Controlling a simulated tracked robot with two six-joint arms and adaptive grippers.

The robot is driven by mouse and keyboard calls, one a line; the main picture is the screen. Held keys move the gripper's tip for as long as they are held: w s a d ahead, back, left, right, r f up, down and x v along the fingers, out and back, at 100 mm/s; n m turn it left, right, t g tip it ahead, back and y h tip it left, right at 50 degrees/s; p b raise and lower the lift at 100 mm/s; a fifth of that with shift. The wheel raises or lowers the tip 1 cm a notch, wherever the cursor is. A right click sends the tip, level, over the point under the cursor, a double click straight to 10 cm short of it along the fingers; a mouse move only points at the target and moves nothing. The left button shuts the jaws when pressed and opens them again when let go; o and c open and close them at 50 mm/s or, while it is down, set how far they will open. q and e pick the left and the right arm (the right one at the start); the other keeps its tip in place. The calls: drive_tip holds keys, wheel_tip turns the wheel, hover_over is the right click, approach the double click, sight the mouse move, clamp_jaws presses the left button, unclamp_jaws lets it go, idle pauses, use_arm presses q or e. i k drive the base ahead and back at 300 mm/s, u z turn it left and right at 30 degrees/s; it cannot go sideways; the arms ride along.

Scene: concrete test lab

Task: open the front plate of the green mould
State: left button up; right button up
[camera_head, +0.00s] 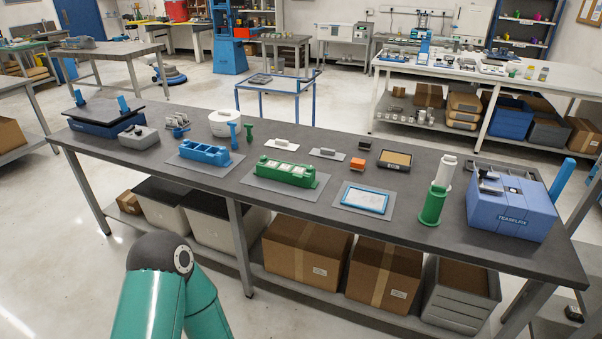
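The green mould (287,173) sits on a thin grey plate (262,190) near the middle of the dark workbench. Several pale square faces show in its top. Its front side faces me and looks upright against the body; the detail is too small to be sure. A similar blue mould (205,152) sits on its own grey plate to the left. Neither of my grippers is in view. Only a teal link of my arm shows at the bottom left, in front of the bench and apart from the mould.
Small metal pieces on light plates (281,143) lie behind the green mould. A blue-framed pad (364,199) lies to its right, then a green-and-white cylinder (436,195) and a blue machine (511,203). The bench front edge before the mould is clear.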

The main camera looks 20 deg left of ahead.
sight(267, 172)
drive_tip(key=z, duration=0.1)
drive_tip(key=i, duration=1)
drive_tip(key=u, duration=0.05)
